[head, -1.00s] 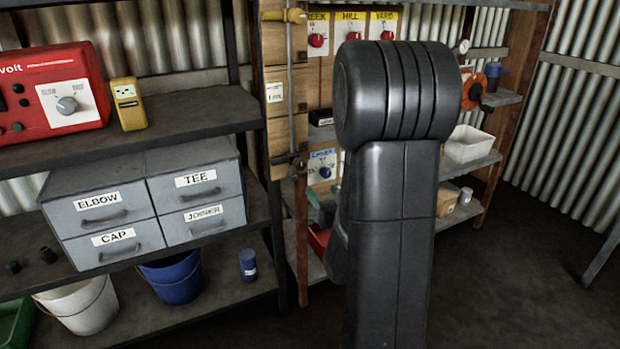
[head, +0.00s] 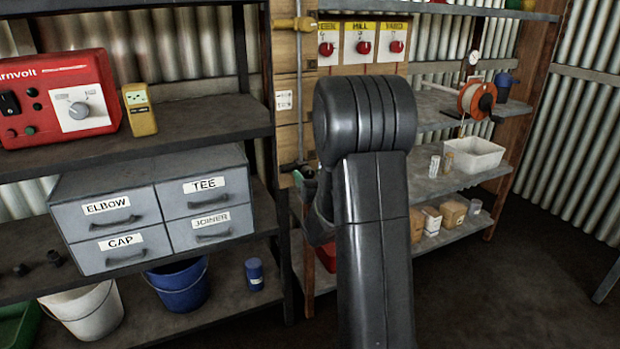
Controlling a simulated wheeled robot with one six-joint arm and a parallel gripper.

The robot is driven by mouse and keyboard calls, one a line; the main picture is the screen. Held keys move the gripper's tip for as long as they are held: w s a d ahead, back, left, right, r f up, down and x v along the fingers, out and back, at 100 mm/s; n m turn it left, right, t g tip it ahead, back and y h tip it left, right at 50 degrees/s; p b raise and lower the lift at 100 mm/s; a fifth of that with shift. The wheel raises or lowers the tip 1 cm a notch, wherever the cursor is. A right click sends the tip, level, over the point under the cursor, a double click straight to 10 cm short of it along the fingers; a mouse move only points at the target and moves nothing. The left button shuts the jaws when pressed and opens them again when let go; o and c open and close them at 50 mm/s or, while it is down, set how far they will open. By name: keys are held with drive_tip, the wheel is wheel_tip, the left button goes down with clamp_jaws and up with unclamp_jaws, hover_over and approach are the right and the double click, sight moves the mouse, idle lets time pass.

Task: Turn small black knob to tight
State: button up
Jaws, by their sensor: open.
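I cannot pick out a small black knob for certain, and no "tight" marking is readable. An orange reel (head: 477,99) on the right-hand shelf has a small dark part (head: 487,102) at its middle, too small to tell whether it is a knob. The red unit (head: 60,98) at the left has a grey dial (head: 79,109) on a white plate and small dark controls beside it. My own dark arm stands upright in the middle and blocks part of the right-hand shelving.
A grey drawer cabinet (head: 150,170), a yellow meter (head: 139,109) and buckets (head: 178,285) fill the left shelves. Red switches (head: 362,47) hang behind my arm. A white tray (head: 474,154) sits below the reel. Floor at right (head: 520,275) is open.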

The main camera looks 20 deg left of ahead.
drive_tip(key=c, duration=1)
drive_tip(key=shift+m, duration=0.3)
drive_tip(key=m+b, duration=0.1)
drive_tip(key=m, duration=0.6)
drive_tip(key=shift+r+m, duration=0.1)
drive_tip(key=shift+m, duration=0.3)
drive_tip(key=m, duration=0.4)
drive_tip(key=shift+r+p, duration=0.1)
drive_tip(key=shift+p, duration=0.3)
drive_tip(key=m+p, duration=0.1)
drive_tip(key=m, duration=0.4)
drive_tip(key=shift+m, duration=0.3)
